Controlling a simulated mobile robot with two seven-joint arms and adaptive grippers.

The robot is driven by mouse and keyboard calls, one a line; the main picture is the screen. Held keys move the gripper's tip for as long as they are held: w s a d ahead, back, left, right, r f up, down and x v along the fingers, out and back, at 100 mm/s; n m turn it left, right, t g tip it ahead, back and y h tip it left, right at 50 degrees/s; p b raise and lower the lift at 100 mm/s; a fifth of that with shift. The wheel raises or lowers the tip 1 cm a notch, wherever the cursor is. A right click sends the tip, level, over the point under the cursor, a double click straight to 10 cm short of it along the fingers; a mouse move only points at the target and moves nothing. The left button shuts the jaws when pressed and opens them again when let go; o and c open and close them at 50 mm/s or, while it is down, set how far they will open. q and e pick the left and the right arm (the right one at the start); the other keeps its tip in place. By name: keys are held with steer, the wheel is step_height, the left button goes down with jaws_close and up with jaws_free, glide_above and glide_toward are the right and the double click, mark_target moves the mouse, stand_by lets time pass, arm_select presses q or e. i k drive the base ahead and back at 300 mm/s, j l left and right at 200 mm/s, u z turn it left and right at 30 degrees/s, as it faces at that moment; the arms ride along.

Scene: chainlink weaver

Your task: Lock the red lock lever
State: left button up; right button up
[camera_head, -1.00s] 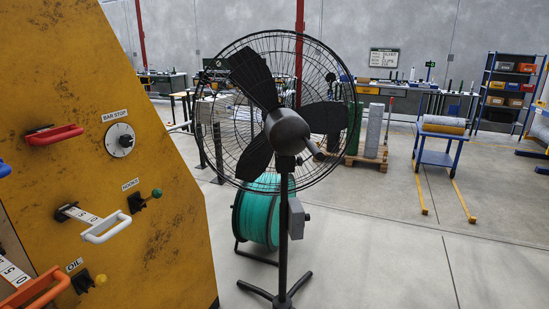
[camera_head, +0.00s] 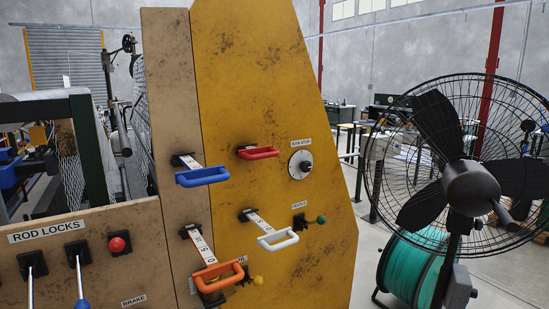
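A red handle (camera_head: 258,152) sticks out of the yellow panel (camera_head: 235,60), left of the round BAR STOP dial (camera_head: 300,165). Which red part is the lock lever I cannot tell for certain. Neither of my grippers is in view.
A blue handle (camera_head: 203,176), a white handle (camera_head: 278,239) and an orange handle (camera_head: 219,275) project from the panels. A green knob (camera_head: 320,219) and a yellow knob (camera_head: 257,281) sit nearby. A black standing fan (camera_head: 470,187) and a teal reel (camera_head: 408,268) stand at right.

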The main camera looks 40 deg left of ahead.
mark_target(117, 245)
steer(key=u, duration=2.15)
